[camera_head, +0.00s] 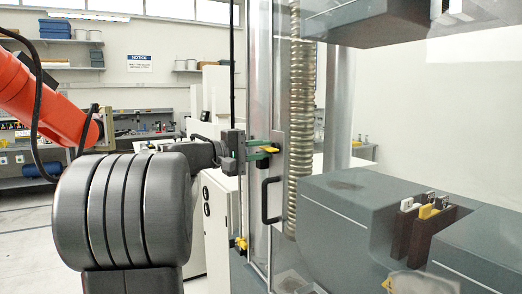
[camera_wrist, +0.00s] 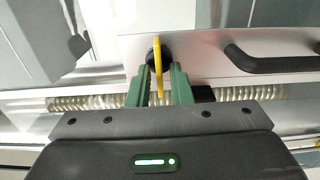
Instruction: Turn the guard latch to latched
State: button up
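The guard latch is a yellow lever (camera_head: 271,150) on a dark pivot, fixed to a pale metal plate on the clear guard door. In the wrist view the lever (camera_wrist: 158,66) runs nearly upright in the picture. My gripper (camera_head: 263,152) reaches the plate from the left. In the wrist view its two green fingers (camera_wrist: 161,82) stand on either side of the lever, with gaps visible between them and the lever. The gripper is open around the latch. The lower end of the lever lies between the fingers.
A black door handle (camera_head: 269,201) sits on the same plate, just below the latch; it also shows in the wrist view (camera_wrist: 270,60). A ribbed column (camera_head: 300,120) stands behind the door. A brown holder (camera_head: 418,232) with specimens rests on the grey machine at right.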

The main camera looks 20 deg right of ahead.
jog(key=shift+o, duration=0.5)
jog(key=s+a+b, duration=0.1)
jog(key=a, duration=1.2)
jog(key=shift+a, duration=0.4)
jog(key=w+d+p, duration=0.1)
jog(key=d, duration=1.2)
jog(key=shift+d, duration=0.4)
